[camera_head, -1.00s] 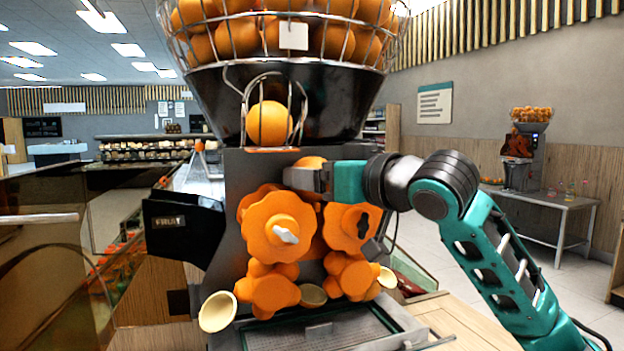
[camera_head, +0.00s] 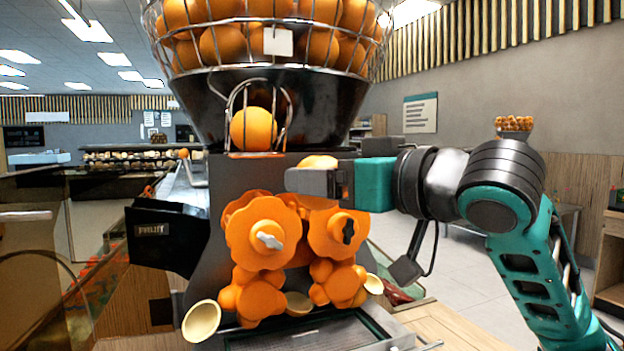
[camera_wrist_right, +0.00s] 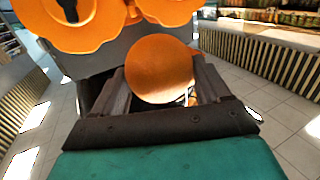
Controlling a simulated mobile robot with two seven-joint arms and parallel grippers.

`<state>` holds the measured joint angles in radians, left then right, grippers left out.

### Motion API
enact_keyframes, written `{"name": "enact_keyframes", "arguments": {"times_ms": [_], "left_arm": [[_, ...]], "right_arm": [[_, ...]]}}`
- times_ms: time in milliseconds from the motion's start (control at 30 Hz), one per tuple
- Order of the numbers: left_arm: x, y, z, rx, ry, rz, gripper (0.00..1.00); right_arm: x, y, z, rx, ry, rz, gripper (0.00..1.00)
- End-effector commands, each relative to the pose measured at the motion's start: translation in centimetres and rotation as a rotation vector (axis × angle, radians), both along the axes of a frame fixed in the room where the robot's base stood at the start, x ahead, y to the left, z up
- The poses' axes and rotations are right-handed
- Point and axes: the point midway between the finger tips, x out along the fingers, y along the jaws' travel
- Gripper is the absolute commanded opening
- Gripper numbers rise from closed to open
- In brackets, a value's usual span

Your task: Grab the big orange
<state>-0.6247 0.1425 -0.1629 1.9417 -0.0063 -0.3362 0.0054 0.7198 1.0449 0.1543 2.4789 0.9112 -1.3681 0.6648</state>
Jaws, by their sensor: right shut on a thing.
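A big orange (camera_wrist_right: 160,66) sits between the two fingers of my right gripper (camera_wrist_right: 161,85) in the right wrist view. The gripper is shut on it. In the head view, my right gripper (camera_head: 302,181) is in front of the juicer (camera_head: 225,175), and the top of the held orange (camera_head: 318,162) shows above the near finger. The rest of that orange is hidden there. Another orange (camera_head: 253,128) rests behind the wire guard at the juicer's feed opening. My left gripper is not in view.
A wire basket (camera_head: 270,62) full of oranges tops the juicer. Orange press wheels (camera_head: 262,235) are just below my gripper. A black fruit chute (camera_head: 160,233) juts out left. Yellowish peel halves (camera_head: 201,321) lie low. Open floor (camera_head: 480,265) shows to the right.

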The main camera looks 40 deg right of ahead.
Motion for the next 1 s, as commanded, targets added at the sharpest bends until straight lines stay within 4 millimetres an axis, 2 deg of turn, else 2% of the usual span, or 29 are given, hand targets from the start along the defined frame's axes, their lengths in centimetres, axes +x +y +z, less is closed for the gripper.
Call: {"name": "enact_keyframes", "arguments": {"times_ms": [33, 233, 433, 700, 1000], "left_arm": [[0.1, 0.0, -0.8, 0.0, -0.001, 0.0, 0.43], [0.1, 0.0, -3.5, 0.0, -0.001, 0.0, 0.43], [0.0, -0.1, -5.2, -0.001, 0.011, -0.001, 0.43], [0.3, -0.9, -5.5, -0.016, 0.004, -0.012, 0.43], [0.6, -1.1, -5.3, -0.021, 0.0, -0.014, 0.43]], "right_arm": [[-0.9, 0.2, -0.3, -0.004, -0.007, 0.0, 0.39], [-3.3, 0.7, -0.5, -0.003, -0.011, -0.002, 0.39], [-5.6, 1.3, -0.2, -0.002, -0.011, -0.001, 0.39], [-7.9, 1.9, 0.0, 0.0, -0.006, 0.001, 0.39], [-9.0, 2.2, 0.0, 0.0, -0.003, 0.0, 0.39]]}}
